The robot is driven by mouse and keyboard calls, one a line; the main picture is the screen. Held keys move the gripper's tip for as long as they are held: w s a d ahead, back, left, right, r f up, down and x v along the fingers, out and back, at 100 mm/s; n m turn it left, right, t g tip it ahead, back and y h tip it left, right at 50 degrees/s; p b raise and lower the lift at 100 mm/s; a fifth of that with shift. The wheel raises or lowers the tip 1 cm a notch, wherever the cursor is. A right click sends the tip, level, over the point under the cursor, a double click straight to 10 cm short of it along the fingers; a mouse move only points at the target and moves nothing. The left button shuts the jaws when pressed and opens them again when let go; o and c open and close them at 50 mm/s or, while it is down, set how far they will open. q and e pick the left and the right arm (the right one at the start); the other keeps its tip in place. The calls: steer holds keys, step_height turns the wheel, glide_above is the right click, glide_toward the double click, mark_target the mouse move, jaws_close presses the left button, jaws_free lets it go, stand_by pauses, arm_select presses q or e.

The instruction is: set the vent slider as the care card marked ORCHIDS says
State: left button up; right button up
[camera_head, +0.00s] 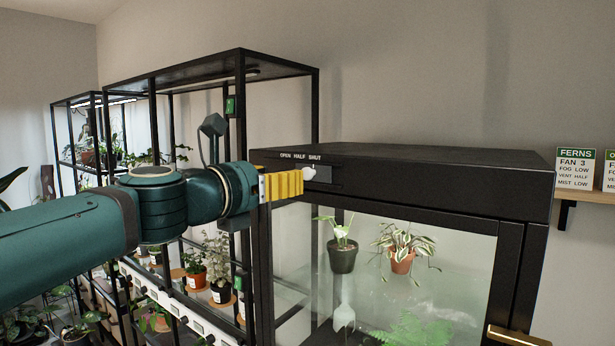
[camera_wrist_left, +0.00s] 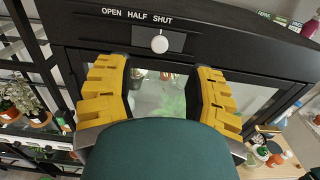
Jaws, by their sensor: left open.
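The vent slider's white knob (camera_head: 309,173) sits in a dark slot on the cabinet's top front edge, below the words OPEN HALF SHUT. In the left wrist view the knob (camera_wrist_left: 160,44) stands under SHUT. My left gripper (camera_head: 290,185) has yellow fingers and is open. It faces the slot; in the left wrist view its fingertips (camera_wrist_left: 161,68) are spread, with the knob beyond and between them, not gripped. A care card (camera_head: 608,170) is cut off at the right edge; only the first letter O of its heading shows, and its vent setting is unreadable. My right gripper is not in view.
The FERNS card (camera_head: 575,168), reading VENT HALF, stands on a wall shelf (camera_head: 590,196). The black glass-fronted cabinet (camera_head: 430,175) holds potted plants (camera_head: 342,255) and has a brass-coloured handle (camera_head: 515,338). An open black plant rack (camera_head: 245,110) stands close behind my left arm.

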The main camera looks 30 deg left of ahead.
mark_target(307, 172)
arm_select(q)
steer(key=w, duration=0.8)
steer(key=shift+w+d+b, duration=0.3)
steer(key=shift+d+b, duration=0.05)
steer(key=shift+o, duration=0.2)
jaws_close()
